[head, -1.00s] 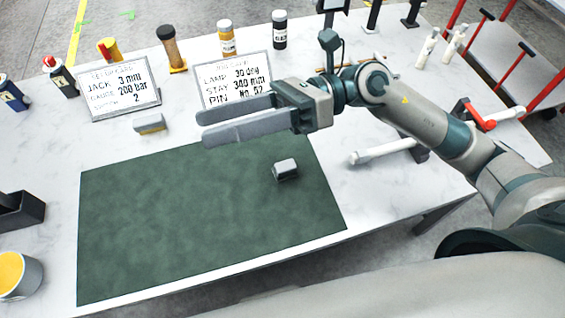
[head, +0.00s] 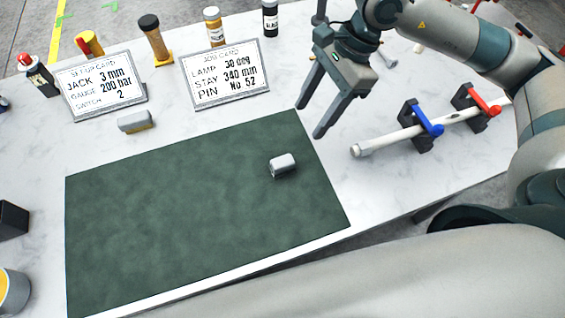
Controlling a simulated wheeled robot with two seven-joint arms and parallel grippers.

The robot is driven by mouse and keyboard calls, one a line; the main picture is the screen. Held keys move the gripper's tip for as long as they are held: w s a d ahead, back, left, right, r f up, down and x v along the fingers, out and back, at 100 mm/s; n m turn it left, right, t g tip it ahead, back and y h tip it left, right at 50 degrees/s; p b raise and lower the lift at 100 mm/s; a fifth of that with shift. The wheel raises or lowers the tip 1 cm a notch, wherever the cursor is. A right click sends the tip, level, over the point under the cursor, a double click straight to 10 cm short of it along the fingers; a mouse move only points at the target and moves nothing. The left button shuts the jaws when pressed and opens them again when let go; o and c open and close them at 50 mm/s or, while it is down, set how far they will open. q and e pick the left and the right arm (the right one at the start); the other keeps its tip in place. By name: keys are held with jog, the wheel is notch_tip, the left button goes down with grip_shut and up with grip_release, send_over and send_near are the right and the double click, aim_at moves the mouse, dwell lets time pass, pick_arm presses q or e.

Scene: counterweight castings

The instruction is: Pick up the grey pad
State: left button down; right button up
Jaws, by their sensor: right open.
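A small grey pad-like block (head: 283,165) lies on the right part of the dark green mat (head: 170,215). A second small block, grey with a yellowish part (head: 136,121), lies on the white table behind the mat, in front of the left card. I cannot tell for certain which of the two is the grey pad. My right gripper (head: 310,120) is open and empty, fingers pointing down, above the mat's back right corner. It is behind and to the right of the block on the mat, apart from it. My left gripper is not in view.
Two printed cards (head: 230,75) (head: 100,88) stand at the back, with bottles (head: 214,28) behind them. To the right, a white bar (head: 395,138) rests in dark holders with blue and red levers (head: 427,118). Most of the mat is clear.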

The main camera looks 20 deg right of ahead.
jog(key=shift+f, duration=0.1)
jog(key=p, duration=0.5)
send_over(283, 161)
jog(key=d, duration=0.2)
notch_tip(283, 161, down, 10)
jog(key=shift+w+d+r, duration=0.1)
jog(key=shift+f, duration=0.65)
jog(key=shift+a, duration=0.2)
jog(key=shift+p+x, duration=0.9)
jog(key=shift+p, duration=0.25)
jog(key=shift+p+x, duration=0.55)
jog(key=shift+x, duration=0.45)
jog(key=shift+a+f, duration=0.25)
jog(key=shift+f, duration=0.4)
